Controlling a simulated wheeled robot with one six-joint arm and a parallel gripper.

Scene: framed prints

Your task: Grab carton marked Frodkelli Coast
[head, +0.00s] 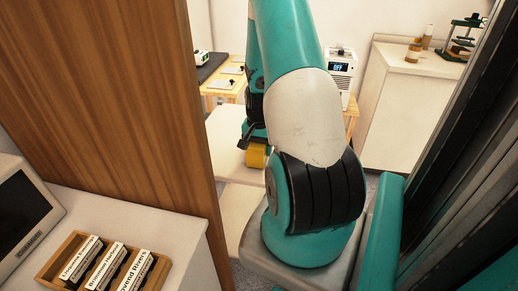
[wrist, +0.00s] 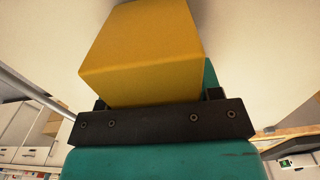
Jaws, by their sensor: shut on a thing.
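My gripper (wrist: 157,100) is shut on a yellow carton (wrist: 145,52), which sits between its two fingers in the wrist view. No print shows on the carton's visible faces, so I cannot read a name on it. In the head view, the yellow carton (head: 256,155) hangs under my gripper (head: 251,137), partly hidden by my arm. It appears in front of a pale surface; I cannot tell whether it touches it.
A wooden panel (head: 120,90) rises at left. A white counter (head: 180,215) holds a wooden tray (head: 62,247) of labelled cards and a screen device (head: 22,215). Behind are a wooden table (head: 215,87), a device reading OFF (head: 340,68) and a white cabinet (head: 400,105). A dark frame stands right.

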